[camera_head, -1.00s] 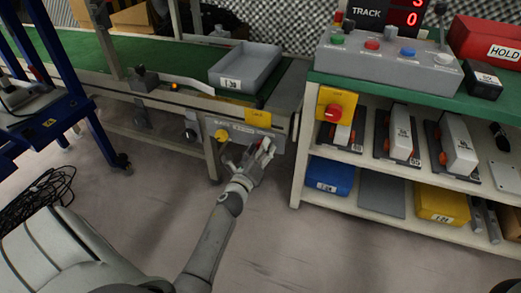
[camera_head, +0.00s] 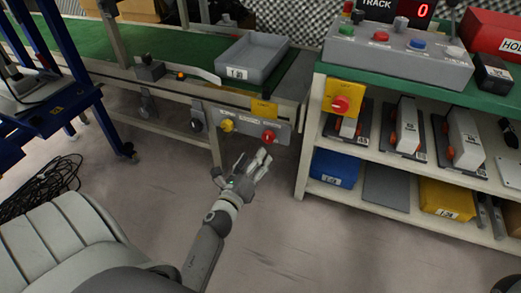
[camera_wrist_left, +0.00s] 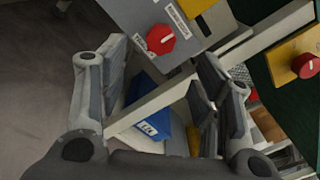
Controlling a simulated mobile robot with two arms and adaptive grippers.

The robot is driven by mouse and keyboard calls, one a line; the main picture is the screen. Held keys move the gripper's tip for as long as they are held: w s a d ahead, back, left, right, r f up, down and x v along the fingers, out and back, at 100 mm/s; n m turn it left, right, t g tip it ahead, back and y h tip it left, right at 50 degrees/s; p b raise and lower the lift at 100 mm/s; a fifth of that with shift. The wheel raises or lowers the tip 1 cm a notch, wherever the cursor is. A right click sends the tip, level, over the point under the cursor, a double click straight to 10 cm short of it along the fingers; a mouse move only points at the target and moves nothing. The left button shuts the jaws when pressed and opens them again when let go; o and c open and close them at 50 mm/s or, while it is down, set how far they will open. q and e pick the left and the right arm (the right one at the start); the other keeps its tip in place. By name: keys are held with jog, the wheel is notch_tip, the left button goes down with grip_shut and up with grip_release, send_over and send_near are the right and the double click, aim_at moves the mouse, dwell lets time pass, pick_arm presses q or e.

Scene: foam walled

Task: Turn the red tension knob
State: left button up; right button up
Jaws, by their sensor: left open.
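A red knob (camera_head: 269,137) with a pale pointer line sits on a grey panel (camera_head: 248,131) on the conveyor's side, to the right of a yellow knob (camera_head: 227,125). It also shows in the left wrist view (camera_wrist_left: 160,39), beyond the fingertips, beside a small label too blurred to read. My left gripper (camera_head: 256,164) is just below the red knob in the head view. Its fingers are apart with nothing between them, also in the left wrist view (camera_wrist_left: 164,82), and it looks clear of the knob. My right gripper is not in view.
A second red knob on a yellow plate (camera_head: 343,97) is on the bench at the right. The bench shelves hold a blue bin (camera_head: 334,167) and a yellow bin (camera_head: 447,199). A grey tray (camera_head: 251,59) sits on the conveyor. The floor below my gripper is clear.

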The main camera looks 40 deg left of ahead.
pick_arm(q)
jog(key=shift+v, duration=1.3)
